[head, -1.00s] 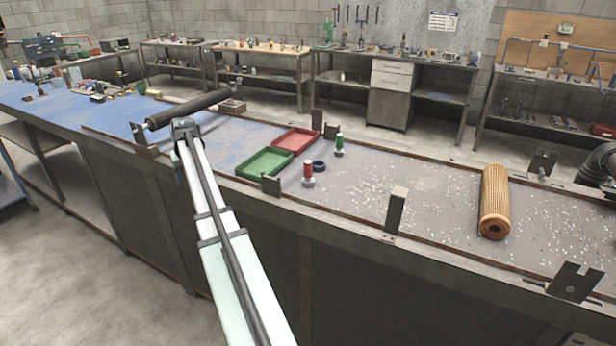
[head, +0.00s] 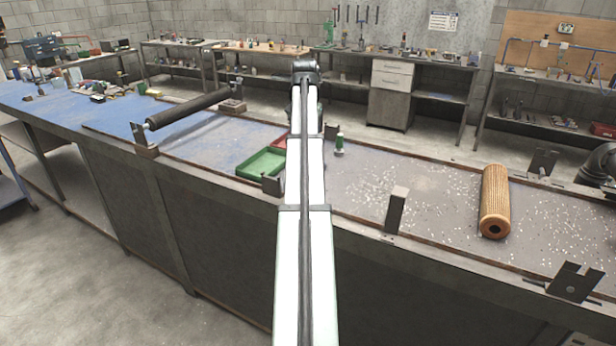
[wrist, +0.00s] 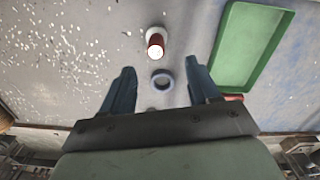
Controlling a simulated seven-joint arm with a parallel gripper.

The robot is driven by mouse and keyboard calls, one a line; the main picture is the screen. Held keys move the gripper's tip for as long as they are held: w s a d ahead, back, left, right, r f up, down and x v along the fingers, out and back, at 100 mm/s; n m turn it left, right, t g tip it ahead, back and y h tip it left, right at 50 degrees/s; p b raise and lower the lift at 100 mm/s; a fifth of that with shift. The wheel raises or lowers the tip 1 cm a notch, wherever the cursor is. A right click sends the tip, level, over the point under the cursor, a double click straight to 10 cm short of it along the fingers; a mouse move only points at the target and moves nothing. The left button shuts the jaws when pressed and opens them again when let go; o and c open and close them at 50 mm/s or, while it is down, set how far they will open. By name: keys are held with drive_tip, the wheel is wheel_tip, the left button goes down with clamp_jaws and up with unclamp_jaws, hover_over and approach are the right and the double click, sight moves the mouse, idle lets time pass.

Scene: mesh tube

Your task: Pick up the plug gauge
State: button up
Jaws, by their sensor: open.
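In the wrist view a plug gauge with a red handle (wrist: 155,45) and a pale end stands on the bench, just beyond my fingertips. My gripper (wrist: 160,70) is open and empty above the bench. In the head view my arm hides the gripper, the red piece and the ring. A similar green-handled piece (head: 339,144) stands upright just right of my arm there.
The green tray (wrist: 232,82) lies right of my fingers in the wrist view. A dark roller (head: 188,110) stands left on brackets.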

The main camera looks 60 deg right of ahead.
wheel_tip(320, 180, down, 8)
drive_tip(key=shift+f, duration=0.1)
drive_tip(key=shift+s+d+f, duration=0.1)
drive_tip(key=shift+d+f, duration=0.05)
drive_tip(key=shift+f, duration=0.7)
drive_tip(key=shift+s+d+f, duration=0.1)
drive_tip(key=shift+f, duration=0.8)
drive_tip(key=shift+s+d+f, duration=0.1)
drive_tip(key=shift+d+f, duration=0.05)
drive_tip(key=shift+f, duration=0.7)
drive_tip(key=shift+c, duration=0.3)
drive_tip(key=c, duration=0.9)
drive_tip(key=shift+r, duration=0.1)
